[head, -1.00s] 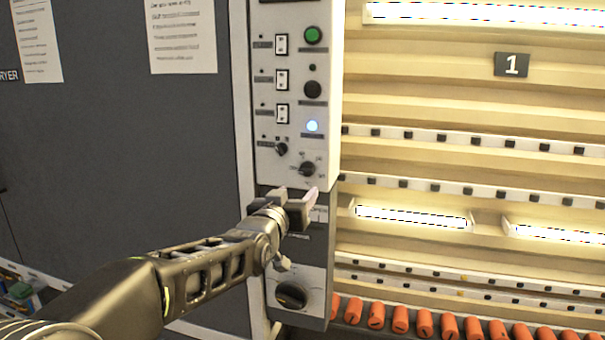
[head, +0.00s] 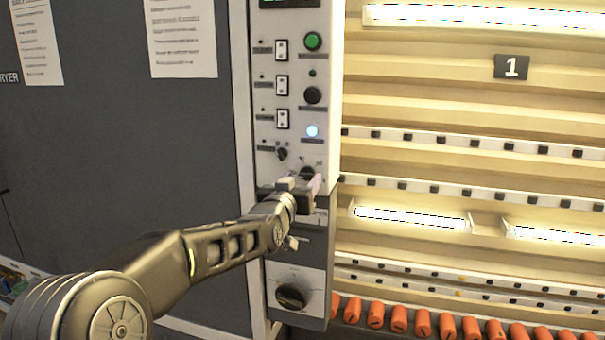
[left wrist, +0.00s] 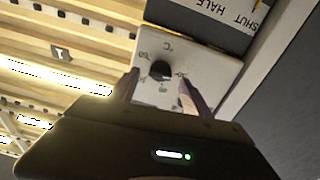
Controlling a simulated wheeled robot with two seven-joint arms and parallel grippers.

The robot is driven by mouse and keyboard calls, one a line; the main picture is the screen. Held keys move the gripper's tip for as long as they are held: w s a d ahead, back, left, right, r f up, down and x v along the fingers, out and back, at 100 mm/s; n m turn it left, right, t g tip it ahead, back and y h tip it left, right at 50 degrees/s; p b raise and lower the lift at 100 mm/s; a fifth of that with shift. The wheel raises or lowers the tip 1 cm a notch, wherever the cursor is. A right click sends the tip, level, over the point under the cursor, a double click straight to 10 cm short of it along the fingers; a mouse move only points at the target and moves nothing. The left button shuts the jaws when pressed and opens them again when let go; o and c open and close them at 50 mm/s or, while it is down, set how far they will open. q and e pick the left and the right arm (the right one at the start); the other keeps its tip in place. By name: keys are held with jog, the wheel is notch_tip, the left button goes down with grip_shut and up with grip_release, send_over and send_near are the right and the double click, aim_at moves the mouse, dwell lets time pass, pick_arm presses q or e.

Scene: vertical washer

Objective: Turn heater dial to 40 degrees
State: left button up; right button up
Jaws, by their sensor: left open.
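The heater dial (head: 307,171) is a black knob low on the white control panel, partly hidden by my gripper in the head view. In the left wrist view the dial (left wrist: 160,70) shows fully, with a °C mark and numbers around it, too blurred to read. My left gripper (head: 300,184) is open just below and in front of the dial. In the left wrist view its fingers (left wrist: 158,92) point at the panel, one to each side of the dial, with visible gaps; I cannot tell the depth left. My right gripper is not in view.
A smaller black knob (head: 282,154), several switches (head: 282,84) and a green button (head: 313,41) are above on the panel. Lit shelving stands at right, a dark grey wall (head: 110,150) at left.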

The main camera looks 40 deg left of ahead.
pick_arm(q)
jog(key=shift+w+a, duration=0.3)
jog(key=shift+w, duration=0.35)
jog(key=shift+c, duration=0.6)
grip_shut()
